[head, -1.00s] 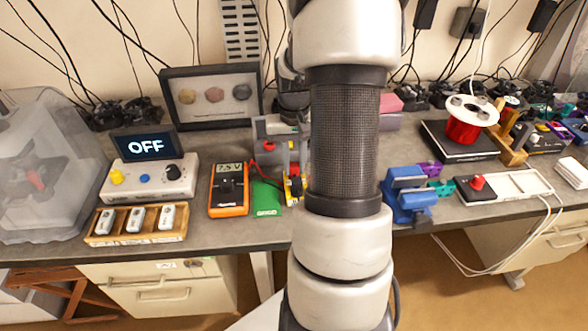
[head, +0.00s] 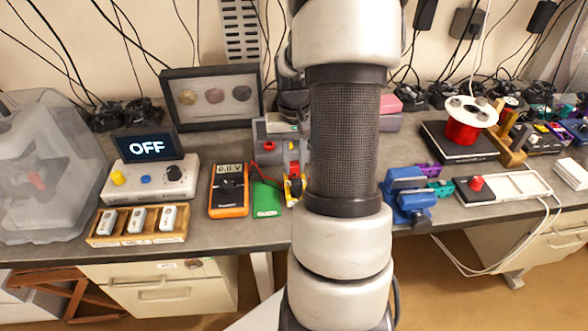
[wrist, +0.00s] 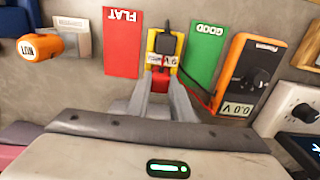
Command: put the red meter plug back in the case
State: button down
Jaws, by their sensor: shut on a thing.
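My gripper (wrist: 160,86) is shut on a small red piece (wrist: 158,69), seemingly the red meter plug, mostly hidden between the fingertips. Just beyond the fingertips in the wrist view is a yellow holder (wrist: 153,58) with a black block (wrist: 167,44) and a white "9 V" label. I cannot tell whether the plug touches the holder. The orange meter (wrist: 253,75) reads 0.0 V, with a red lead near its side. It also stands on the bench in the head view (head: 229,190). My gripper (head: 293,178) is partly hidden there by my arm. I cannot make out the case for certain.
A red FLAT card (wrist: 122,45) and a green GOOD card (wrist: 207,50) flank the holder. A white control box reading OFF (head: 150,180) and a wooden tray (head: 137,239) stand left. A blue vise (head: 408,195) stands right of my arm.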

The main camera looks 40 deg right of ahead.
jog(key=shift+r+p, duration=0.55)
jog(key=shift+r, duration=0.25)
jog(key=shift+r+p, duration=1.2)
jog(key=shift+r, duration=0.45)
